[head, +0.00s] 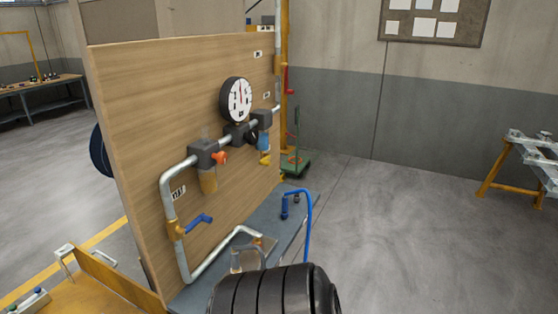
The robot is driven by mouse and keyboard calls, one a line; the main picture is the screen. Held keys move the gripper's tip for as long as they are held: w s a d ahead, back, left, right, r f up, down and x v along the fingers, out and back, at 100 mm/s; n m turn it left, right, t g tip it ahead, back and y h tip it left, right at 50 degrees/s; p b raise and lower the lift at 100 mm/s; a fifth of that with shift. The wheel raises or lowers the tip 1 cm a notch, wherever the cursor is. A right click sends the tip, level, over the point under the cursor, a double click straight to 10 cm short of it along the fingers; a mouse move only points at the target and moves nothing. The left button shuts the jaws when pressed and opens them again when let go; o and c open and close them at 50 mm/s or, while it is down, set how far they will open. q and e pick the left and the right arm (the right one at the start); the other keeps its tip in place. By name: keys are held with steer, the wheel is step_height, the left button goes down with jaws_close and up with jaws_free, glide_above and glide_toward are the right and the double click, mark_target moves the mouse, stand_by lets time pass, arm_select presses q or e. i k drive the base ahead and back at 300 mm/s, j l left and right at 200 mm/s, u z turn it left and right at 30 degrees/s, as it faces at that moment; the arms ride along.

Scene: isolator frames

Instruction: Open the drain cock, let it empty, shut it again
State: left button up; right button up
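A wooden panel (130,90) carries grey pipework with several fittings. A blue lever (198,220) sits on a brass valve body (176,230) on the left vertical pipe; it points right and slightly up, across the pipe. An orange handle (219,157) sits beside a grey block (203,155) with an amber bowl (208,181) below. A second unit has a blue bowl (263,140) with a yellow part (265,159) beneath. I cannot tell which fitting is the drain cock. Neither gripper is visible.
A round gauge (237,99) stands above the pipe. A grey bench (200,293) runs below, with a blue hose (307,215) at its right. A clear or grey container-like thing (237,262) is partly hidden by a black ribbed part at the bottom.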

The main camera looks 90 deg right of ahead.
mark_target(266, 156)
steer(key=z, duration=2.7)
